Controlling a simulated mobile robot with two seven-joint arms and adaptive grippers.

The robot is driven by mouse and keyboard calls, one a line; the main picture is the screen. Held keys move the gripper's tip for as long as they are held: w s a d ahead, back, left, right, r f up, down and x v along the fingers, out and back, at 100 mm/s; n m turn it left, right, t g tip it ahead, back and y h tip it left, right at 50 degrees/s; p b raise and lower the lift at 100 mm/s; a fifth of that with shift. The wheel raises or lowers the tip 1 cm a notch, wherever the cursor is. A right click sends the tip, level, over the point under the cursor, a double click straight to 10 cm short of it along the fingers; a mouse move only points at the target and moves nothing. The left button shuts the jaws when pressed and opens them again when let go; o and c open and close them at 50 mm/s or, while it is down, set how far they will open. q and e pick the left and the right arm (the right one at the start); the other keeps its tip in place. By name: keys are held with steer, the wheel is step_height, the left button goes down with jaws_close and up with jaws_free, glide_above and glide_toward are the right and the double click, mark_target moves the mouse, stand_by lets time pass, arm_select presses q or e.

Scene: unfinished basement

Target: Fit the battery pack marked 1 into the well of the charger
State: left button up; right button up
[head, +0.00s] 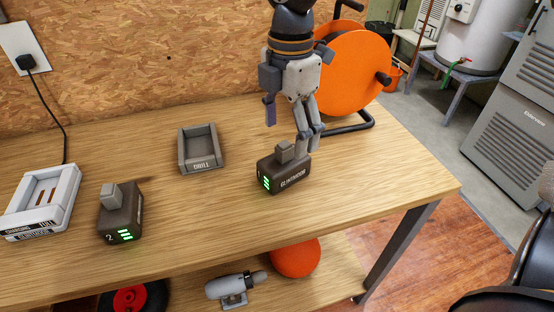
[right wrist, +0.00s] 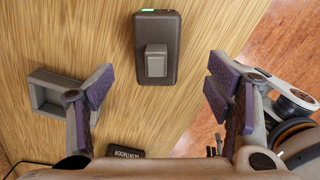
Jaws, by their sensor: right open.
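The battery pack marked 1 (head: 284,175) is a dark block with a grey knob on top and green lights on one end. It stands upright on the table. A dark pack with a grey knob (right wrist: 157,68) also shows at the top middle of the right wrist view. My right gripper (head: 289,125) points down over pack 1 with its fingers apart. In the right wrist view its open jaws (right wrist: 160,92) are empty. I cannot tell whether a fingertip touches the pack. The pale charger (head: 70,187) sits at the far left, its slotted well empty. My left gripper is not in view.
A second pack (head: 120,222), marked 2, stands right of the charger. An empty grey drill tray (head: 215,157) lies behind, between the packs. An orange reel (head: 345,75) stands behind my gripper. A cable runs from charger to wall. The table's front middle is clear.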

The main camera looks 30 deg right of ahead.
mark_target(284, 159)
steer(key=f, duration=0.7)
steer(key=shift+w+a+f, duration=0.15)
steer(key=shift+w+f, duration=0.05)
steer(key=shift+f, duration=0.05)
steer(key=shift+r, duration=0.15)
steer(key=c, duration=1.7)
